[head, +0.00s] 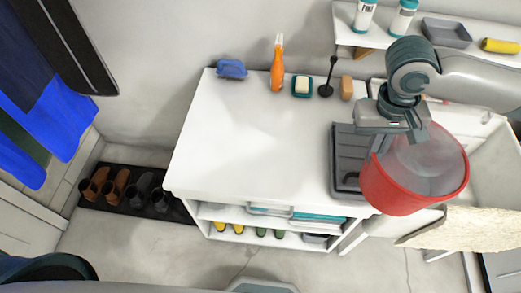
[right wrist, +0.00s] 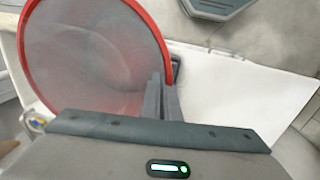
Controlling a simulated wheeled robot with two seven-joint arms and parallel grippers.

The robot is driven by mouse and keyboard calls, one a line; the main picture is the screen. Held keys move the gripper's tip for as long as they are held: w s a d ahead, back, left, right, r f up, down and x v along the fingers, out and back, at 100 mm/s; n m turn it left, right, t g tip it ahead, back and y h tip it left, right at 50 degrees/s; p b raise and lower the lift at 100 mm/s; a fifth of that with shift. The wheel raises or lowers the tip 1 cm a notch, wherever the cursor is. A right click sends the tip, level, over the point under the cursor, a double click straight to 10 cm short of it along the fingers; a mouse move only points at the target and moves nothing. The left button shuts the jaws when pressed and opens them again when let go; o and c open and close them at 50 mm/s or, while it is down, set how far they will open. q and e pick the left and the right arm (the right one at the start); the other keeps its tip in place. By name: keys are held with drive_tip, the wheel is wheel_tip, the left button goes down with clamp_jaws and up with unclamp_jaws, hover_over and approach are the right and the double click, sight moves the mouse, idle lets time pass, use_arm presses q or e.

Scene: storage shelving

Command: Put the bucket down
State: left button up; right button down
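A red bucket (head: 412,178) with a grey inside hangs tilted at the right in the head view. Its open mouth faces up. My right gripper (head: 384,143) is at the bucket's upper left rim, with the fingers pinching it. In the right wrist view the bucket's red rim (right wrist: 160,38) fills the upper left, and the fingers (right wrist: 162,98) are closed at the rim's edge. The bucket is in front of the dark grey tray (head: 343,150) and the right end of the white counter (head: 250,140); whether it touches them I cannot tell. My left gripper does not show.
A blue brush (head: 232,68), orange bottle (head: 277,65), soap dish (head: 302,88), black plunger-like tool (head: 328,75) and tan block (head: 346,88) line the counter's back. The counter's middle and left are clear. A cream cloth (head: 470,230) hangs at lower right.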

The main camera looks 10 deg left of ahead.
drive_tip(key=w+a+r+n+t+y+p, duration=0.15)
drive_tip(key=w+n, duration=0.25)
drive_tip(key=n, duration=0.7)
drive_tip(key=w+a+r+n+p, duration=0.1)
drive_tip(key=w+r+n+p, duration=0.2)
drive_tip(key=n, duration=0.8)
drive_tip(key=f+n+b, duration=0.1)
drive_tip(key=w+f+n+b, duration=0.1)
drive_tip(key=f+n+b, duration=0.1)
drive_tip(key=w+f+n+b, duration=0.1)
drive_tip(key=f, duration=0.1)
drive_tip(key=shift+a+f+n+g+y+b, duration=0.15)
drive_tip(key=shift+f+n+g+y+b, duration=0.1)
drive_tip(key=shift+n+g+b, duration=0.15)
drive_tip(key=shift+a, duration=0.1)
